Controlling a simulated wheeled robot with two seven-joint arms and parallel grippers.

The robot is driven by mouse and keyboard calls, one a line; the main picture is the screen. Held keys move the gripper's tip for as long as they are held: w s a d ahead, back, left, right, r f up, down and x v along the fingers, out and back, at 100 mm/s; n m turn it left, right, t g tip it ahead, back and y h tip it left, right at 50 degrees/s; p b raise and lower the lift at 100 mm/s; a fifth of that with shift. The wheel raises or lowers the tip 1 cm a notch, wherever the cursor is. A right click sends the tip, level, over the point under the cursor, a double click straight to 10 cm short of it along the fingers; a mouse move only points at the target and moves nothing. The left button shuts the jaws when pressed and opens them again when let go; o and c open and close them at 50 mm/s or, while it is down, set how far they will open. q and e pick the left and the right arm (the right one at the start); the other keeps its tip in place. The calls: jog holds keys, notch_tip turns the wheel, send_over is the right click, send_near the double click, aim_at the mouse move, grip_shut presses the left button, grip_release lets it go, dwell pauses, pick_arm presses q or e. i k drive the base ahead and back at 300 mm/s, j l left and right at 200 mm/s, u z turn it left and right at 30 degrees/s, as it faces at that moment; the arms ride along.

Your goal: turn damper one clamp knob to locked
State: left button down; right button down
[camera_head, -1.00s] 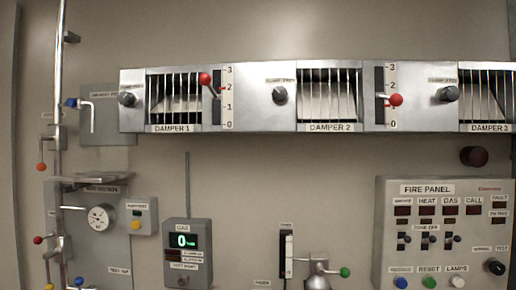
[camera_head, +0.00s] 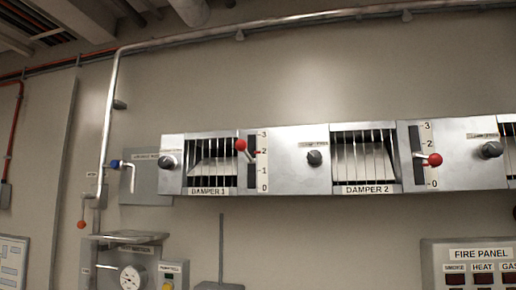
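The damper one unit (camera_head: 211,164) is on the wall panel left of the middle, with vertical bars over its opening and a DAMPER 1 label. Its dark clamp knob (camera_head: 167,162) is left of the bars; its small label is too blurred to read. A red-tipped lever (camera_head: 241,146) stands by the 0 to 3 scale right of the bars, near 2. A second dark knob (camera_head: 314,158) is left of the damper two bars (camera_head: 364,157). Neither of my grippers shows in this view.
A blue-handled valve (camera_head: 116,164) and a vertical pipe (camera_head: 106,120) are left of the damper panel. A gauge (camera_head: 131,277) is below, and the fire panel (camera_head: 480,243) is at lower right. Pipes and ducts (camera_head: 188,10) run along the ceiling.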

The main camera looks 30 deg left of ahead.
aim_at(164, 162)
jog(key=u, duration=1.45)
